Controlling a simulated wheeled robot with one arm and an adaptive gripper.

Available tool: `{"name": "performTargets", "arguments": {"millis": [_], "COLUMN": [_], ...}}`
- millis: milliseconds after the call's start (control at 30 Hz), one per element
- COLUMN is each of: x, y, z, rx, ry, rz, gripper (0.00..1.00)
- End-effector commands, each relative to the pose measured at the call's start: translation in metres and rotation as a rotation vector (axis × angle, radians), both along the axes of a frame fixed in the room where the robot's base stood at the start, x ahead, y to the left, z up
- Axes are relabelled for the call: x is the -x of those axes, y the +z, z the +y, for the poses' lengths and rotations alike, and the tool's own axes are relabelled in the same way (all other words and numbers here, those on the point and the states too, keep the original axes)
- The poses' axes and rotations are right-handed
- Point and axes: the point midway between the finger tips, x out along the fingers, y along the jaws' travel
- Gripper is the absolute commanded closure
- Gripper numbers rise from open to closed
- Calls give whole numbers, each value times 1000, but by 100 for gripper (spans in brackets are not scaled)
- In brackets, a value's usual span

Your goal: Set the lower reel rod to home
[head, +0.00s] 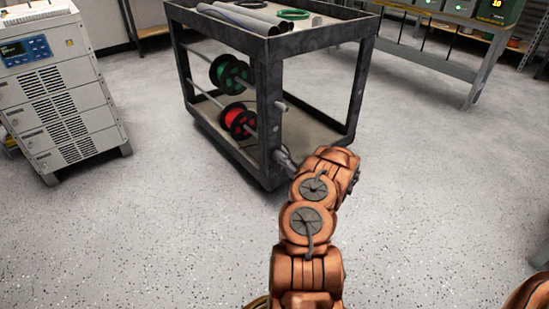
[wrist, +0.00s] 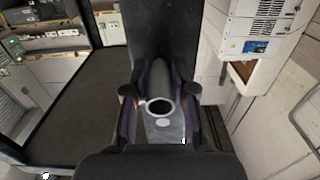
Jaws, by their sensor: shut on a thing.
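The lower reel rod (head: 207,95) runs along the low part of the cart and carries a red reel (head: 239,121) with black flanges. Its near end comes out past the dark corner post. My gripper (head: 289,163) is at that end, low on the cart's near side, partly hidden by my arm. In the wrist view the grey hollow rod end (wrist: 157,83) lies between the two fingers of my gripper (wrist: 159,112), which are shut on it. The upper rod (head: 202,54) carries a green reel (head: 229,73), and its near end (head: 281,106) sticks out above my gripper.
The dark-framed cart (head: 310,42) holds grey tubes and a green coil (head: 293,14) on top. A white cabinet (head: 65,90) stands at the left. A workbench (head: 440,58) stands at the back right. The speckled floor right of the cart is clear.

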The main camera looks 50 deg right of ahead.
Motion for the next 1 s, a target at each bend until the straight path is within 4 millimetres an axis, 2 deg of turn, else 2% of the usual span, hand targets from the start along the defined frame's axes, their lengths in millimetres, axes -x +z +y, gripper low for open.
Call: {"name": "performTargets", "arguments": {"millis": [300, 333, 533, 867, 1000], "x": [-3, -4, -2, 0, 11], "y": [2, 2, 1, 1, 1], "z": [-1, -1, -1, -2, -2], "rx": [4, 4, 4, 3, 1], "ry": [-1, -1, -2, -4, -7], "rz": [-2, -2, -1, -1, -2], "gripper": [100, 71, 51, 49, 49]}}
